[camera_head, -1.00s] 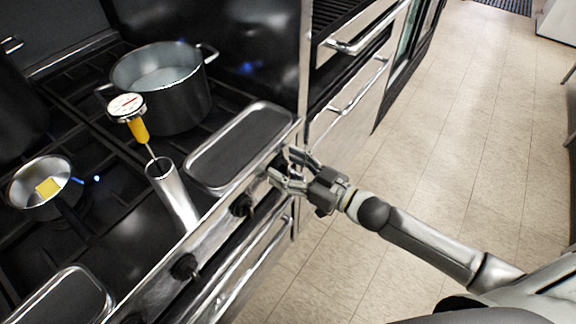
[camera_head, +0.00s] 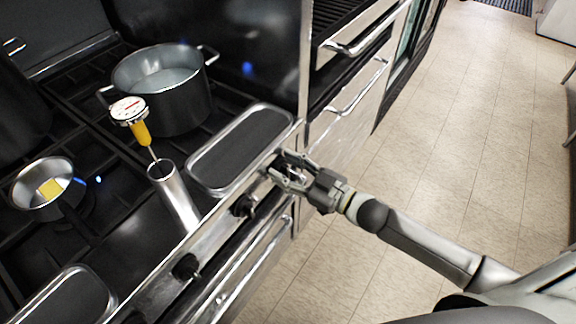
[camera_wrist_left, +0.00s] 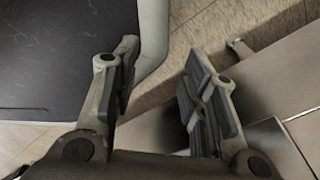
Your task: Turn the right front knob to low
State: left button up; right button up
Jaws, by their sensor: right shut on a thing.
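My right gripper (camera_head: 284,175) is at the stove's front panel, at its far right end. It is shut on the right front knob, which its fingers mostly hide, so I cannot read the knob's setting. Two more black knobs show to the left along the panel: one beside the gripper (camera_head: 243,206) and one nearer to me (camera_head: 187,267). My left gripper (camera_wrist_left: 160,85) shows only in the left wrist view. Its fingers are apart with nothing between them.
On the stove stand a large pot (camera_head: 165,88), a small pan with a yellow piece (camera_head: 48,188), and a metal cylinder (camera_head: 175,195) with a yellow-handled thermometer (camera_head: 129,110) in it. Open tiled floor (camera_head: 460,170) lies to the right.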

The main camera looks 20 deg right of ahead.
jog(key=shift+s+a+n+p, duration=0.1)
jog(key=shift+n+p, duration=0.1)
jog(key=shift+n, duration=0.9)
jog(key=shift+s+a+n+p, duration=0.1)
jog(key=shift+n+p, duration=0.1)
jog(key=shift+n, duration=0.9)
jog(key=o, duration=1)
jog(key=shift+f, duration=0.1)
jog(key=v, duration=1.2)
